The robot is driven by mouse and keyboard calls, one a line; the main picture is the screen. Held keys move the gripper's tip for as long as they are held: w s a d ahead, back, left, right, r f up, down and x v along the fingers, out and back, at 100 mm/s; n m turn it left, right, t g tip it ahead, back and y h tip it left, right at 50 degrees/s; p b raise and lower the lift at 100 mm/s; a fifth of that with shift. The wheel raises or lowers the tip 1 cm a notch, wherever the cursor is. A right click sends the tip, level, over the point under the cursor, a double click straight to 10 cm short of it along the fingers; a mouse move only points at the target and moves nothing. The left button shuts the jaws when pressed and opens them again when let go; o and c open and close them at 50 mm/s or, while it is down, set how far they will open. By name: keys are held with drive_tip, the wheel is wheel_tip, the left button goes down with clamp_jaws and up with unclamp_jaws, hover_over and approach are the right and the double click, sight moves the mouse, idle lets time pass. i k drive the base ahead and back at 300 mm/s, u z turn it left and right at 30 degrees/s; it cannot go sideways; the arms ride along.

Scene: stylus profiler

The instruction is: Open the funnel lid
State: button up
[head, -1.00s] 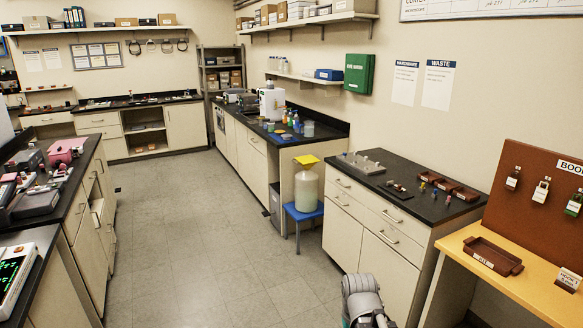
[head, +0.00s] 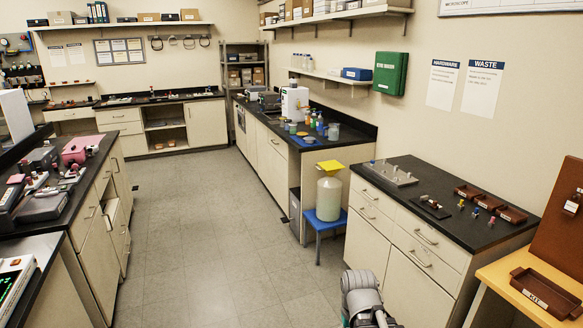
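A yellow funnel lid (head: 331,166) sits on top of a white, cloudy waste jug (head: 328,198). It looks like a flat square plate lying closed, slightly tilted in the picture; the funnel under it is too small to make out. The jug stands on a blue stool (head: 324,224) on the floor, at the near end of the back-right counter. My gripper is not in view. Only a grey link of my arm shows at the bottom edge, well short of the jug.
A black-topped cabinet (head: 440,190) with trays and small parts stands to the right of the jug. The long counter (head: 262,125) is behind it. Benches (head: 92,200) line the left. The grey floor (head: 222,240) between is clear.

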sight(329, 165)
drive_tip(key=u, duration=0.25)
drive_tip(key=i, duration=3.85)
drive_tip(key=z, duration=0.25)
